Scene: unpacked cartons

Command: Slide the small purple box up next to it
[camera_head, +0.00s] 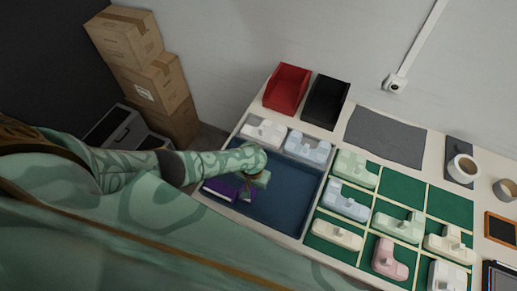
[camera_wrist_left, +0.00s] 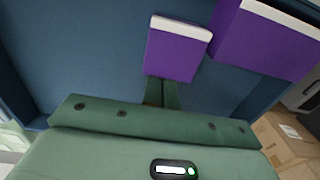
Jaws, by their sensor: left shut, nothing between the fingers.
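The small purple box (camera_wrist_left: 172,56), with a white edge on its far side, lies in the blue tray (camera_wrist_left: 90,60). The larger purple box (camera_wrist_left: 262,42), also white-edged, lies to its right in the left wrist view, with a narrow gap of tray floor between them. In the head view the larger purple box (camera_head: 220,187) is at the tray's left end, and the small one (camera_head: 245,195) is partly hidden by my gripper. My left gripper (camera_wrist_left: 162,94) is shut and empty, its fingertips at the small box's near edge. Whether they touch cannot be told. My right gripper is out of view.
The tray's right part (camera_head: 290,200) is bare. A green grid (camera_head: 403,188) with several pale blocks stands to the right. A red bin (camera_head: 287,88) and a black bin (camera_head: 326,101) stand behind. Stacked cartons (camera_head: 158,82) are at the left.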

